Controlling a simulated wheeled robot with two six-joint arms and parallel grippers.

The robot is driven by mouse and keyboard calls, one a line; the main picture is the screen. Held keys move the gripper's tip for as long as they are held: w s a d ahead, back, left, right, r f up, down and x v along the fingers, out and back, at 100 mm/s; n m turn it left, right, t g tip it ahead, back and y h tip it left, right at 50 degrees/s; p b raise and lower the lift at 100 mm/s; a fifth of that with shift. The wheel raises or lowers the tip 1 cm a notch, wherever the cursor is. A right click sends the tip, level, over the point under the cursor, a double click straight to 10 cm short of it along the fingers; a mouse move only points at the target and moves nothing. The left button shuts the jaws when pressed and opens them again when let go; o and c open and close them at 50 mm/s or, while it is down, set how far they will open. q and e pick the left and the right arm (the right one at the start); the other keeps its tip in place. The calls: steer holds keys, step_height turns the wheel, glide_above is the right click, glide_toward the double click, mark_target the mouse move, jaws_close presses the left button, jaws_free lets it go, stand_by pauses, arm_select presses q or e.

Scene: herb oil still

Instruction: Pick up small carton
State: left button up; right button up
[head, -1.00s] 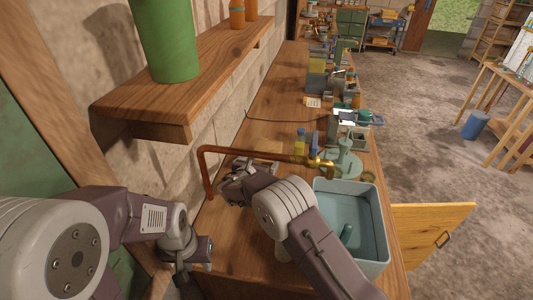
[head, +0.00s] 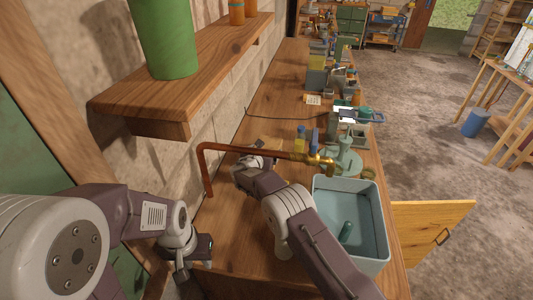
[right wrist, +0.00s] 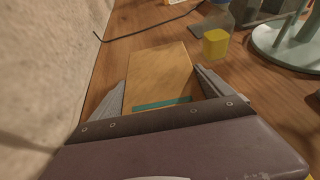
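The small carton (right wrist: 158,62), a tan box with a teal stripe near its close end, lies on the wooden bench in the right wrist view. My right gripper (right wrist: 162,74) is open, with one finger along each side of the carton; I cannot tell whether they touch it.
The copper pipe (head: 240,149) with a brass tap runs close to my right gripper. A pale blue basin (head: 373,215) stands at the right. A yellow-filled container (right wrist: 216,42) stands right of the carton. The stone wall (right wrist: 40,60) is close on the left. A shelf (head: 200,70) juts out above.

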mark_target(265, 150)
steer(key=c, duration=1)
step_height(265, 150, up, 10)
steer(key=shift+c, duration=0.2)
